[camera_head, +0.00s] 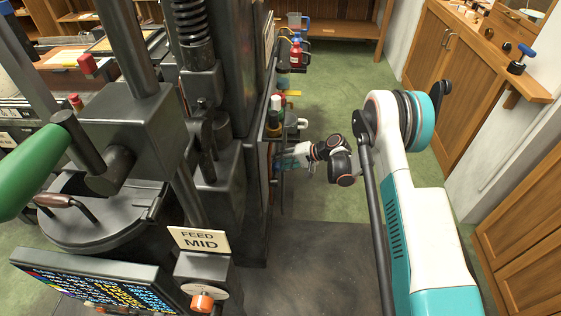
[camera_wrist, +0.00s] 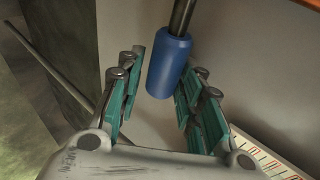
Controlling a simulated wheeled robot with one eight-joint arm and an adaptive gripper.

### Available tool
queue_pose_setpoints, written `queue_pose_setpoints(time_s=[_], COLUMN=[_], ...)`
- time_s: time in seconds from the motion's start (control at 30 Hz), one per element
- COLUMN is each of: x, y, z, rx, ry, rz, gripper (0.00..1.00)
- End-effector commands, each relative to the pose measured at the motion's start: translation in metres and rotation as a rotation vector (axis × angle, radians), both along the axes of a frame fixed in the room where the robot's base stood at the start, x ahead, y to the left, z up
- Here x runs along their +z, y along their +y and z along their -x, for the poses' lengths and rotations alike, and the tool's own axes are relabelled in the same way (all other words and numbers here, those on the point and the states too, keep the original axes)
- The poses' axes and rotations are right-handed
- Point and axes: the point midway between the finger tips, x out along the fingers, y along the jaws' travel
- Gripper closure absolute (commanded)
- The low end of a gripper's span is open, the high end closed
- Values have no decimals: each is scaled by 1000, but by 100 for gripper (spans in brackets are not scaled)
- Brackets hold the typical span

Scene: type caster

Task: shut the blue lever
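In the wrist view, the blue lever handle (camera_wrist: 169,66) is a blue cylinder on a dark metal rod that comes down from the top edge. My gripper (camera_wrist: 157,82) is open, with one teal-padded finger to the left of the blue handle and the other to its right. The handle's lower end is between the fingertips, closer to the right finger; I cannot tell whether it touches.
The dark caster machine (camera_head: 228,210) fills the left of the head view, with a green handle (camera_head: 30,170) and a "FEED MID" sign (camera_head: 199,240). In the wrist view a thin rod (camera_wrist: 62,72) runs at left. Green carpet (camera_head: 335,80) is open behind my arm.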

Motion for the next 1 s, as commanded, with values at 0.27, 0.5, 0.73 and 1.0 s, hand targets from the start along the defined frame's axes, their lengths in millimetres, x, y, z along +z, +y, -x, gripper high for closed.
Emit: queue_pose_setpoints(time_s=[0.27,0.5,0.73,1.0], x=[4,25,50,65], y=[-4,-36,-73,-95], z=[1,9,20,26], rx=[0,-3,-2,0], ry=[-2,-1,-1,0], rz=[-1,-1,-1,-1], gripper=[66,66,66,66])
